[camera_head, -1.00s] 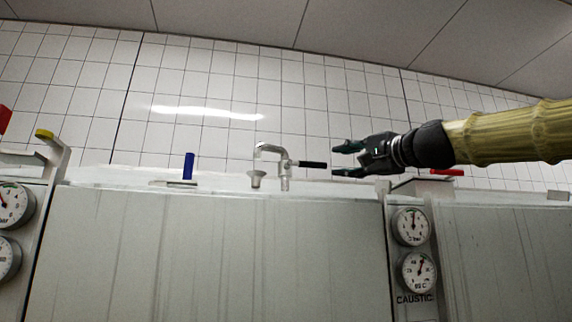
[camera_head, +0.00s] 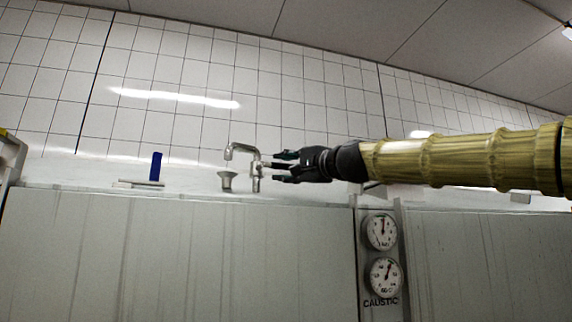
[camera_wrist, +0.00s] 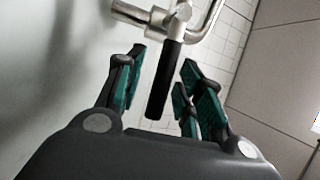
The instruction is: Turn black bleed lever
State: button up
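The black bleed lever (camera_wrist: 165,80) is a black sleeve on a metal valve; in the wrist view it runs between my gripper's parted fingers. In the head view the metal valve with its bent pipe (camera_head: 243,152) stands on top of the tank, and the lever is mostly hidden by my fingers. My gripper (camera_head: 282,163) comes from the right and is around the lever. Its green-padded fingers, also seen in the wrist view (camera_wrist: 162,85), are open, with a gap visible on both sides of the lever.
A small funnel (camera_head: 227,181) sits below the pipe's spout. A blue upright handle (camera_head: 155,166) stands to the left. A white tiled wall (camera_head: 180,75) rises behind the tank (camera_head: 180,260).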

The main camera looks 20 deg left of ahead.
grip_shut()
jog(key=shift+r, duration=0.1)
dwell(0.3)
